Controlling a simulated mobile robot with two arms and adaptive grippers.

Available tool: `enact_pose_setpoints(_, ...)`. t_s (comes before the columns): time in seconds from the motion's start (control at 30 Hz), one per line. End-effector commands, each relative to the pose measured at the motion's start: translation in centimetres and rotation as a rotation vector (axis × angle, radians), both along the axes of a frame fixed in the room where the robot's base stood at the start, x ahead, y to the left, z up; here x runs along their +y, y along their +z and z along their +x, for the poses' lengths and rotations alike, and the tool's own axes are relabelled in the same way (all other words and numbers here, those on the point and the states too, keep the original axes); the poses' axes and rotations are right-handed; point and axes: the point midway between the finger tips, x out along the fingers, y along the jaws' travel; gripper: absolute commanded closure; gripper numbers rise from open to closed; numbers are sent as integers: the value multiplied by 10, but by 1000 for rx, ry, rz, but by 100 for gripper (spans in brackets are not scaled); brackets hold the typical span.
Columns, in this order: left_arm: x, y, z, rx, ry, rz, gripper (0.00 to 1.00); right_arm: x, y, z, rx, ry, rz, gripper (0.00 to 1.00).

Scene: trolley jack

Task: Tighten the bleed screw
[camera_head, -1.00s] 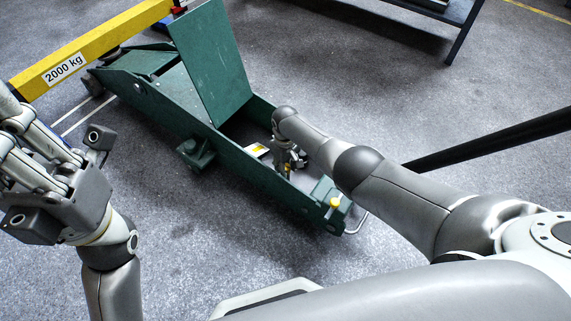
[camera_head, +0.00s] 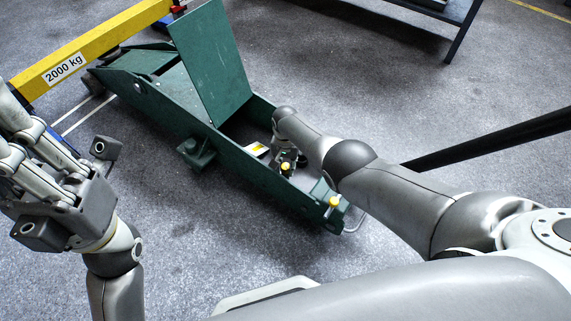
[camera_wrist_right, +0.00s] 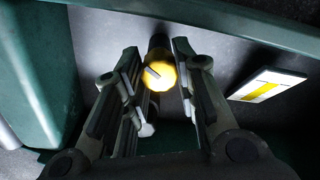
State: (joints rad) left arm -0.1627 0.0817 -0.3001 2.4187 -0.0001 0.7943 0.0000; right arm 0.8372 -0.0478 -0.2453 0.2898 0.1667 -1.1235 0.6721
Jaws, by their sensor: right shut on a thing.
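The green trolley jack (camera_head: 165,98) stands on the floor with its cover plate raised. The bleed screw, a round yellow head (camera_wrist_right: 160,74) with a pale line across it, lies between the fingertips of my right gripper (camera_wrist_right: 158,68) in the right wrist view. The gripper is shut on it. In the head view a yellow head (camera_head: 285,167) shows beside my right gripper (camera_head: 288,157), inside the jack's open rear part; the forearm hides part of the fingers. My left gripper (camera_head: 30,140) is at the left, away from the jack; its fingertips are not clearly seen.
Another yellow-topped part (camera_head: 333,202) stands at the jack's rear end. A yellow beam (camera_head: 95,45) marked 2000 kg crosses at upper left. A black bar (camera_head: 490,138) extends at right. A yellow-white label (camera_wrist_right: 268,86) is beside the gripper. Floor in front of the jack is clear.

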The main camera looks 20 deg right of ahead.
Motion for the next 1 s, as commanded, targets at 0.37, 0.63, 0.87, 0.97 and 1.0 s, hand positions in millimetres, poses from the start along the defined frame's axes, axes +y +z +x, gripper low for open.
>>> enact_pose_setpoints(0.37,0,0,0,6,0,0,100,0,1,-1,3,-358,0,97)
enact_pose_setpoints(0.63,0,0,0,5,0,1,100,0,1,-1,2,-611,-1,97)
enact_pose_setpoints(0.87,0,0,0,7,-1,0,100,0,1,-1,3,-797,-1,97)
enact_pose_setpoints(0.97,0,0,0,8,-1,0,100,0,2,-1,2,-861,-2,97)
enact_pose_setpoints(1.0,0,0,0,8,-1,0,100,0,2,-1,2,-884,-2,97)
